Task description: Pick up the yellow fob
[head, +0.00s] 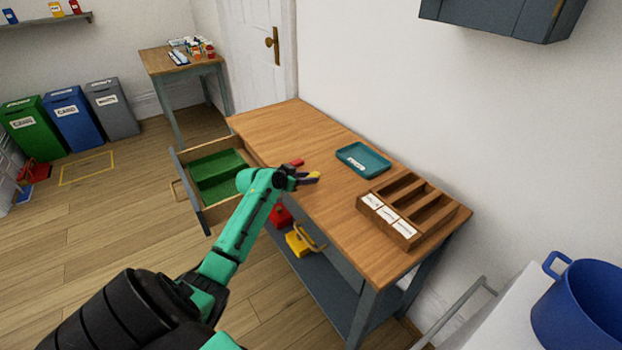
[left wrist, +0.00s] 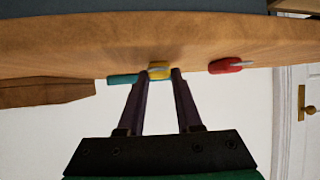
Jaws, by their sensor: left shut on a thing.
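The yellow fob (head: 314,175) is at the tips of my left gripper (head: 307,178), over the wooden table top. In the left wrist view the yellow fob (left wrist: 159,71) is between the two dark fingertips of the left gripper (left wrist: 160,74), which is shut on it. I cannot tell whether the fob still touches the wood. A red fob (head: 297,163) lies just beyond the gripper, and it also shows to the right in the left wrist view (left wrist: 225,66). My right gripper is not in view.
A teal tray (head: 341,151) and a wooden compartment box (head: 412,240) with labels stand on the table (head: 265,121). A drawer with green compartments (head: 205,187) is open on the left side.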

